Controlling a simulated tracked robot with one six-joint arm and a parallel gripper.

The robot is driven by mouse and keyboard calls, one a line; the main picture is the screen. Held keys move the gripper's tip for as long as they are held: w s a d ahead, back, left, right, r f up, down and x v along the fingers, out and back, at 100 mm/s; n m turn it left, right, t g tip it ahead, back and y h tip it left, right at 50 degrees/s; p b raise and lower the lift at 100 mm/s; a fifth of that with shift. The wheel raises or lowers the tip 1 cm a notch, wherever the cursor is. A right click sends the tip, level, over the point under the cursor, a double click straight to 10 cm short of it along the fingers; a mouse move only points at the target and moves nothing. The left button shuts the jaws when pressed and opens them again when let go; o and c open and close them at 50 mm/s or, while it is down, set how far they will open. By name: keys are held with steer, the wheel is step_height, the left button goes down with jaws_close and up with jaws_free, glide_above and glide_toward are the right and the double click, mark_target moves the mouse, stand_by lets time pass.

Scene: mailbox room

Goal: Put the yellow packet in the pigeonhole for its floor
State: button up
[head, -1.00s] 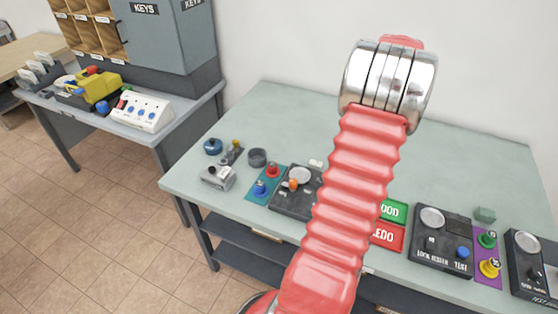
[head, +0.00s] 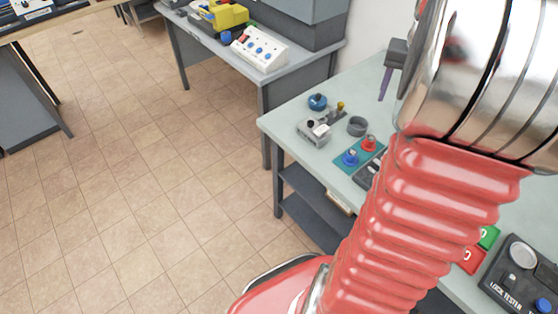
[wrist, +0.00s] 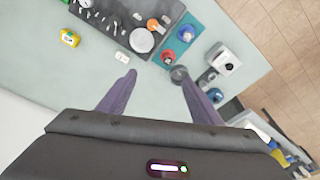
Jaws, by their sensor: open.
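A small yellow thing (wrist: 70,37) with a pale marking lies on the pale green bench at the upper left of the wrist view. It looks like the yellow packet, but the marking is too small to read. It does not show in the head view, where my arm covers much of the bench. My gripper (wrist: 156,75) is open and empty above the bench, its two purple fingers apart. The packet is beyond and left of the fingers. In the head view a purple finger shows beside my arm. The pigeonholes are out of view now.
The pale bench (head: 292,118) holds a grey device (head: 313,132), a blue knob (head: 317,101), a grey ring (head: 357,126) and a lock tester (head: 525,275). A side table behind holds a yellow machine (head: 228,15) and a white button box (head: 262,49). Tiled floor (head: 150,170) is open at left.

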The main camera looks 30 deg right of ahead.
steer(key=w+a+r+n+t, duration=0.1)
steer(key=a+r+n, duration=0.15)
steer(key=a, duration=0.85)
steer(key=w+a+r+n+t, duration=0.1)
steer(key=w+a+n, duration=0.15)
steer(key=a, duration=0.95)
steer(key=s+a+f+n+t, duration=0.1)
steer(key=s+a, duration=0.3)
steer(key=a, duration=0.4)
steer(key=s+a+f+n+t+y, duration=0.1)
steer(key=s+a+n, duration=0.3)
steer(key=a, duration=0.4)
steer(key=shift+a+f+y, duration=0.2)
steer(key=shift+a+y, duration=0.1)
steer(key=shift+c, duration=0.8)
